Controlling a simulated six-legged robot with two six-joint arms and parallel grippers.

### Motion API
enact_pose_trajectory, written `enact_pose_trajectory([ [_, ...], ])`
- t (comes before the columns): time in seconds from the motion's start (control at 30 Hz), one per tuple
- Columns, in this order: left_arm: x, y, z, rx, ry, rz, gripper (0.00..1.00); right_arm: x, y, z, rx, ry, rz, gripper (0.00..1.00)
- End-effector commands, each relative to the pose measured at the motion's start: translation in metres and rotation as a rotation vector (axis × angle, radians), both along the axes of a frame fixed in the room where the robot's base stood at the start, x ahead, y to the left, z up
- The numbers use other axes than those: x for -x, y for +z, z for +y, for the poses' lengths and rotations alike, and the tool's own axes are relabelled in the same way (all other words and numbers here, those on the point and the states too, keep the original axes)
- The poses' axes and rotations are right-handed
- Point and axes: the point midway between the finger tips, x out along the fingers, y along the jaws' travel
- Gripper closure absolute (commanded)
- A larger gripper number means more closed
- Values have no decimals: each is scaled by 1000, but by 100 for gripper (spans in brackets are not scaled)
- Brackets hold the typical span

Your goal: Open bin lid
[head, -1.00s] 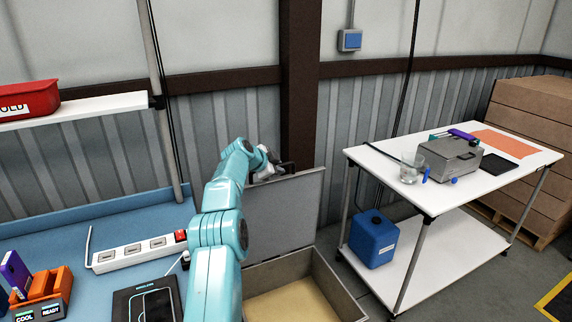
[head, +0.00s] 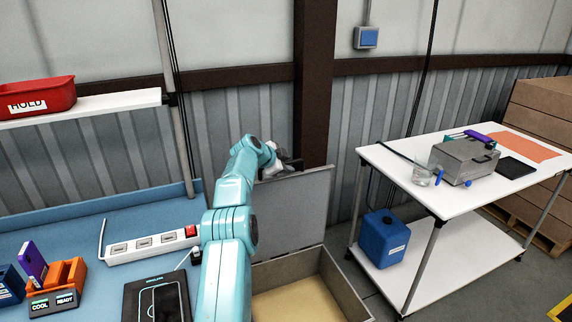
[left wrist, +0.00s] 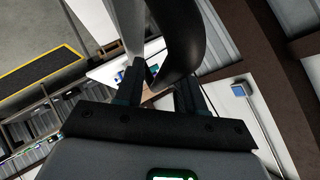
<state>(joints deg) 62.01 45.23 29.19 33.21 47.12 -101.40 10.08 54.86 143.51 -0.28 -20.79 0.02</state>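The grey bin (head: 345,285) stands at the bottom centre of the head view, its pale tan inside showing. Its flat grey lid (head: 295,212) stands raised at the back of the bin, roughly upright. My left gripper (head: 285,168) is at the lid's top edge, partly hidden by my wrist. In the left wrist view the two dark fingers of my left gripper (left wrist: 158,88) stand apart. A dark curved piece (left wrist: 180,35), perhaps the lid's handle, passes at their tips, and a light gap shows between them. My right gripper is not in view.
A blue bench (head: 70,235) at the left holds a power strip (head: 150,245) and an orange holder (head: 60,275). A white table (head: 400,170) with a grey case (head: 465,160) stands at the right, with a blue canister (head: 383,238) on its lower shelf.

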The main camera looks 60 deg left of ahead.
Motion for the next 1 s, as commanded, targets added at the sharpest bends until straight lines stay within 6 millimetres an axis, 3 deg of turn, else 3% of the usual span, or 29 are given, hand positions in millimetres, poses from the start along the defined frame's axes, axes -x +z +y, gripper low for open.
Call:
enact_pose_trajectory([
  [0.17, 0, -1, 0, 1, 0, 1, 61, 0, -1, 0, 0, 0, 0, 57],
  [0.37, 12, 5, -6, -2, 1, 0, 61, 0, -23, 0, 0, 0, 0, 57],
  [0.63, 61, 41, -30, -4, 4, 0, 61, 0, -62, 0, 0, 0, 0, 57],
  [0.8, 92, 68, -45, -4, 3, 0, 61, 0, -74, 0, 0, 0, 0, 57],
  [1.0, 114, 87, -57, -1, 2, 1, 61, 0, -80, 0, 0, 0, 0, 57],
])
